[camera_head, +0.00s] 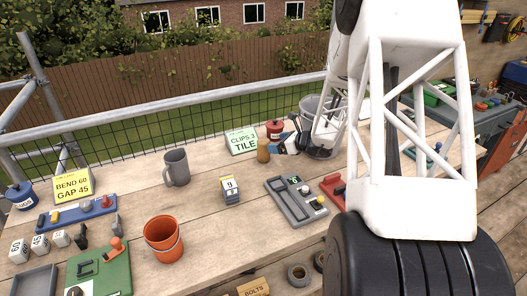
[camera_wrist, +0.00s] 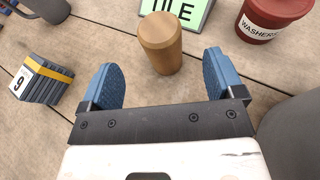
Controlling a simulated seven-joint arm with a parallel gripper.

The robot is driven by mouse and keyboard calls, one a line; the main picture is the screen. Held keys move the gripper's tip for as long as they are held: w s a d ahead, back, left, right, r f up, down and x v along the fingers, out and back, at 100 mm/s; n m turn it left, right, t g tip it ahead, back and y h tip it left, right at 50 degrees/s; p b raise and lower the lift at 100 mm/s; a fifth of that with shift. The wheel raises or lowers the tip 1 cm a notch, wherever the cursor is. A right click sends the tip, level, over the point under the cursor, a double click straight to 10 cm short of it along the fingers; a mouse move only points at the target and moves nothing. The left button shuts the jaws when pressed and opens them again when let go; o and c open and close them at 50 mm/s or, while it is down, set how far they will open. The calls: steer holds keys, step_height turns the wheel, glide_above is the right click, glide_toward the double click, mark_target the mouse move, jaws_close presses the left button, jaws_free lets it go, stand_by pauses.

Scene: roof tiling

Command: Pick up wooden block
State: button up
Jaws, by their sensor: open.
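The wooden block (camera_wrist: 160,45) is a tan upright cylinder standing on the wooden table. In the head view the wooden block (camera_head: 263,153) is left of my gripper, in front of the green-edged sign. My gripper (camera_wrist: 161,80) is open in the wrist view, with blue pads on both fingers. The block is centred between the fingers' directions and lies just beyond the fingertips. Nothing is between the fingers. In the head view my gripper (camera_head: 287,140) is beside the block, partly hidden by my arm.
A sign (camera_head: 242,141) stands behind the block, with a red washers tub (camera_wrist: 276,18) to its right. A grey bundle labelled 9 (camera_wrist: 40,80) lies left. A grey mug (camera_head: 176,167), orange bucket (camera_head: 163,240) and grey tray (camera_head: 295,202) stand on the table. Bare planks surround the block.

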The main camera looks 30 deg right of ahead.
mark_target(264, 143)
steer(key=shift+x, duration=1.25)
steer(key=shift+w+a, duration=0.1)
steer(key=shift+w, duration=0.05)
steer(key=shift+x, duration=2.5)
steer(key=shift+c, duration=0.3)
steer(key=c, duration=1)
steer(key=shift+r, duration=5)
